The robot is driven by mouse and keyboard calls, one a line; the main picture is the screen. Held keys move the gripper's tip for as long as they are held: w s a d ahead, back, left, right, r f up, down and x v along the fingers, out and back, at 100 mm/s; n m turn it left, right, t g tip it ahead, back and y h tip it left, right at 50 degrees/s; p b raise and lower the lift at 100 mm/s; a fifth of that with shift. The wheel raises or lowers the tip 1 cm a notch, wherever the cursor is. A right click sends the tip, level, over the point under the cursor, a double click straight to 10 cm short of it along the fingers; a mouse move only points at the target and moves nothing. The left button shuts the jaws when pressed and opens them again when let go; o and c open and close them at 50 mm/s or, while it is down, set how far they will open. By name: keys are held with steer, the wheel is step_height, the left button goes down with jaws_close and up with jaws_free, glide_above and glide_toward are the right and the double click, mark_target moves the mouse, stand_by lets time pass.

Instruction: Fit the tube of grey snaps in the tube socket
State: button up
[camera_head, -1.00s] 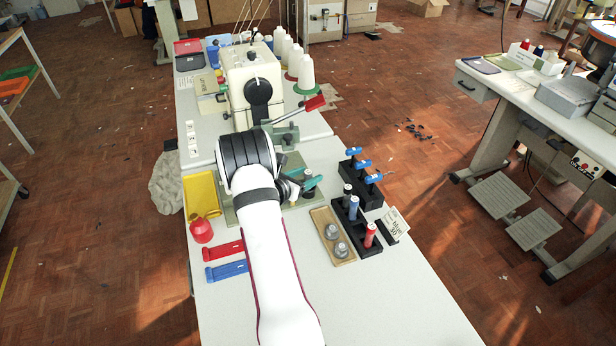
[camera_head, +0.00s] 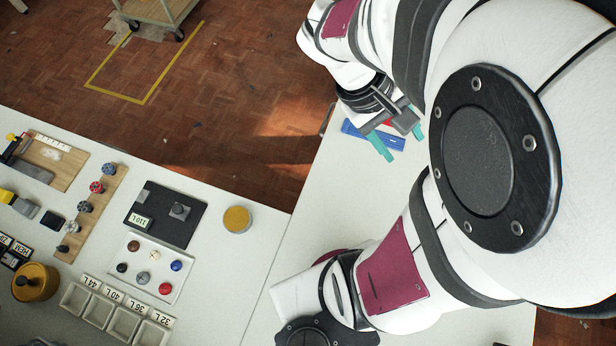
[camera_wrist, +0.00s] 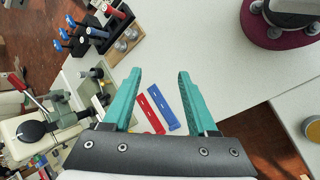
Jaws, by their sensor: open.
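My gripper (camera_wrist: 158,72) is open and empty in the wrist view, its teal fingers apart above the table. It also shows in the head view (camera_head: 398,143), low over a blue strip (camera_head: 358,130). In the wrist view a black rack (camera_wrist: 121,20) at the upper left holds a red tube (camera_wrist: 105,8) and a blue tube (camera_wrist: 97,32). Which tube holds the grey snaps is too small to tell. The press (camera_wrist: 35,128) stands at the left edge, with a dark-topped cylinder (camera_wrist: 94,73) near it. I cannot make out the tube socket.
Between my fingers in the wrist view lie a red strip (camera_wrist: 151,114) and the blue strip (camera_wrist: 164,108). A wooden tray (camera_wrist: 127,43) with grey round pieces lies beside the rack. In the head view, a second table carries a button tray (camera_head: 147,270) and a yellow-topped tin (camera_head: 237,219).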

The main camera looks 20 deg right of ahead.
steer(key=s+a+m+t+y, duration=0.1)
steer(key=s+a+m+y, duration=0.1)
steer(key=a, duration=0.7)
steer(key=s+a+r+m+t+y, duration=0.1)
steer(key=a+y, duration=0.4)
steer(key=a, duration=0.5)
steer(key=shift+s+m+t, duration=0.65)
steer(key=shift+m+t, duration=0.05)
steer(key=shift+m, duration=0.5)
